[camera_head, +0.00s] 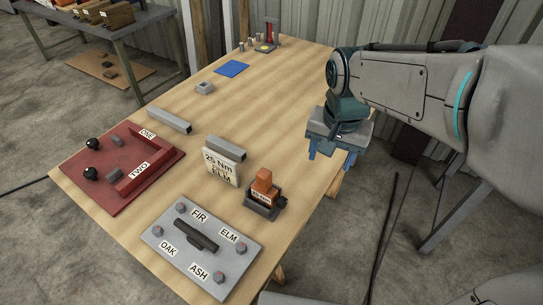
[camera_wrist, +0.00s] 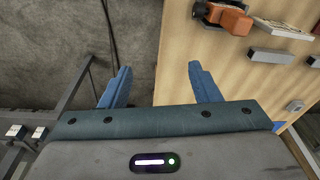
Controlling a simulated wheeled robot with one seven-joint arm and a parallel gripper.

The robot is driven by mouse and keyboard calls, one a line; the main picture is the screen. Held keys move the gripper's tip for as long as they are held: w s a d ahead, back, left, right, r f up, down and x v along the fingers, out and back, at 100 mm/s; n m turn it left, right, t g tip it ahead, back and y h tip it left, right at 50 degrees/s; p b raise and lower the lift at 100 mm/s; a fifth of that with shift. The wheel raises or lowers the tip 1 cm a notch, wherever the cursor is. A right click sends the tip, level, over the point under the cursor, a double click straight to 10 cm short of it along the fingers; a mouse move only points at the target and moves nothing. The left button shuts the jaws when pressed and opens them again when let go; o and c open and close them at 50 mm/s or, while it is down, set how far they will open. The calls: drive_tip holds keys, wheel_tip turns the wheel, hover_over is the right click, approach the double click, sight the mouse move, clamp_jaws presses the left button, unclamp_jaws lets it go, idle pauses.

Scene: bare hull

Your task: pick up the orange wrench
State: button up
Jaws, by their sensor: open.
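The orange wrench (camera_head: 263,183) stands in a dark holder (camera_head: 262,208) on the near right part of the wooden table, with a "25 Nm" label on its front. In the wrist view the orange wrench (camera_wrist: 229,19) lies at the top, right of centre, partly cut by the picture edge. My gripper (camera_head: 328,150) is above the table's right edge, beyond and to the right of the wrench, apart from it. In the wrist view its two blue fingers (camera_wrist: 158,85) are spread wide with nothing between them.
Left of the wrench stands a "25 Nm ELM" sign (camera_head: 222,168). In front is a grey plate (camera_head: 200,245) with bolts labelled FIR, ELM, OAK and ASH. A red board (camera_head: 118,190) with black knobs lies at left. A blue mat (camera_head: 231,69) lies on the far table (camera_head: 290,95), largely clear.

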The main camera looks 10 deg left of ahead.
drive_tip(key=m+g, duration=0.1)
drive_tip(key=m, duration=0.1)
hover_over(264, 172)
wheel_tip(264, 172, down, 2)
drive_tip(key=f, duration=0.9)
drive_tip(key=shift+s+a+p, duration=0.2)
drive_tip(key=shift+a+p, duration=0.05)
drive_tip(key=shift+p, duration=0.15)
drive_tip(key=shift+w+d+f+p, duration=0.1)
drive_tip(key=shift+f+p, duration=0.1)
drive_tip(key=shift+f, duration=0.7)
drive_tip(key=shift+s+d+f+p, duration=0.1)
drive_tip(key=shift+f+p, duration=0.1)
drive_tip(key=shift+f, duration=0.65)
drive_tip(key=shift+w+d+f+p, duration=0.1)
drive_tip(key=shift+f+p, duration=0.1)
drive_tip(key=shift+f, duration=0.7)
drive_tip(key=shift+r, duration=0.1)
clamp_jaws()
